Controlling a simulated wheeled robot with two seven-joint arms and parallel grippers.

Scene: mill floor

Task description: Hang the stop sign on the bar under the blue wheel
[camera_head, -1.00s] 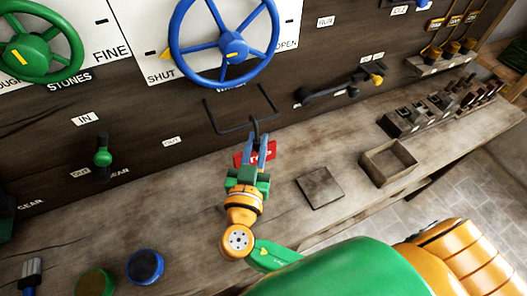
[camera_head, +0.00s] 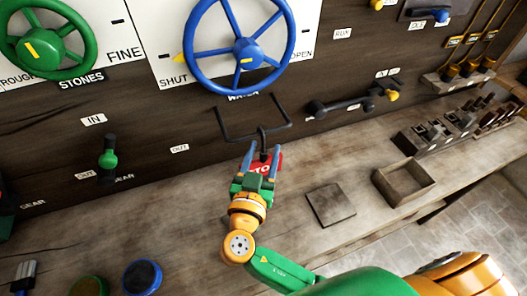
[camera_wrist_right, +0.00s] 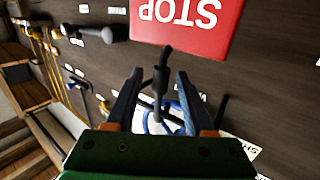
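The blue wheel (camera_head: 246,52) is on the wall panel, and the dark bar (camera_head: 283,126) sticks out below it. The red stop sign (camera_head: 264,163) is below the bar, partly hidden by my right gripper. Its dark hook (camera_head: 262,133) meets the bar's front edge; whether it is fully over the bar is hard to tell. My right gripper (camera_head: 261,163) is open, with a finger on each side of the hook's stem. The wrist view shows the sign (camera_wrist_right: 187,22) upside down and the hook (camera_wrist_right: 161,78) between the parted fingers (camera_wrist_right: 157,95). My left gripper is not in view.
A worn wooden bench (camera_head: 200,220) runs below the panel. A dark square plate (camera_head: 330,204) and an open wooden box (camera_head: 404,184) lie to the right. A black lever (camera_head: 345,103) is right of the bar. A green-knobbed lever (camera_head: 108,158) is left.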

